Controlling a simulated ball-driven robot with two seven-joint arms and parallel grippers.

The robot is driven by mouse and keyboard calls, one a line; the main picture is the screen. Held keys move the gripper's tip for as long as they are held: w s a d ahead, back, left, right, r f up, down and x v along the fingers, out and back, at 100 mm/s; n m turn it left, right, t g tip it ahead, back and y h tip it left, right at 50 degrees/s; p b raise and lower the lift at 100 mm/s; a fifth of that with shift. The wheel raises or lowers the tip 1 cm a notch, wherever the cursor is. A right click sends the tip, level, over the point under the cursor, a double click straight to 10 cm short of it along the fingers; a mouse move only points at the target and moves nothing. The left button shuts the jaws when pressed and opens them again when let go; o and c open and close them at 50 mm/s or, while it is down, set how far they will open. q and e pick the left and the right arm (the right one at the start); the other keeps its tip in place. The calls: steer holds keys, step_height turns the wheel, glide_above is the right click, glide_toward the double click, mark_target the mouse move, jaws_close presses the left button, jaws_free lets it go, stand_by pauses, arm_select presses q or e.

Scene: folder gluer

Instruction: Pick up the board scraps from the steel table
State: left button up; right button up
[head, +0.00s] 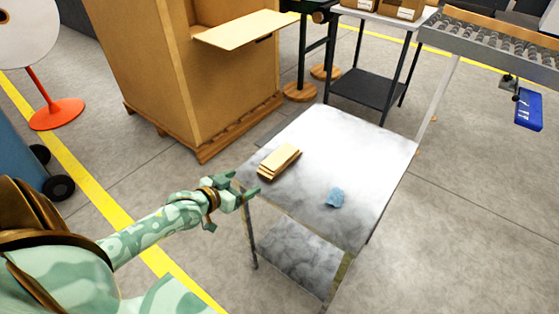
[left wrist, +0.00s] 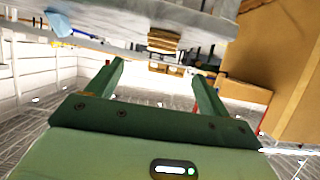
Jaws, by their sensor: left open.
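The board scraps (head: 279,161) are a small stack of flat tan pieces on the left part of the steel table (head: 340,150). In the left wrist view the scraps (left wrist: 163,41) show beyond and between my fingers, near the table's edge. My left gripper (head: 249,188) is open and empty. It is just off the table's left edge, in front of the scraps and apart from them. In the left wrist view its two green fingers (left wrist: 158,75) are spread wide. My right gripper is in neither view.
A blue crumpled cloth (head: 336,197) lies on the table, right of the scraps. The table has a lower shelf (head: 298,246). A large cardboard box (head: 185,70) on a pallet stands behind left. A roller conveyor (head: 490,40) is at back right. Most of the tabletop is bare.

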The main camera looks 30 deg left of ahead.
mark_target(264, 172)
arm_select(q)
steer(key=b+x, duration=0.1)
steer(key=x, duration=0.4)
steer(key=b+x, duration=0.1)
steer(key=x, duration=0.1)
steer(key=shift+w+a+f+b, duration=0.1)
steer(key=shift+f+b, duration=0.2)
steer(key=shift+f, duration=0.1)
steer(key=shift+w, duration=0.25)
steer(key=b+x, duration=0.3)
steer(key=x, duration=0.2)
steer(key=shift+w, duration=0.25)
steer(key=shift+r, duration=0.1)
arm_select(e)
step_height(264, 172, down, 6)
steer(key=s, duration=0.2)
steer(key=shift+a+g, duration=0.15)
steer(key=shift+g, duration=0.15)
arm_select(q)
steer(key=c, duration=1.1)
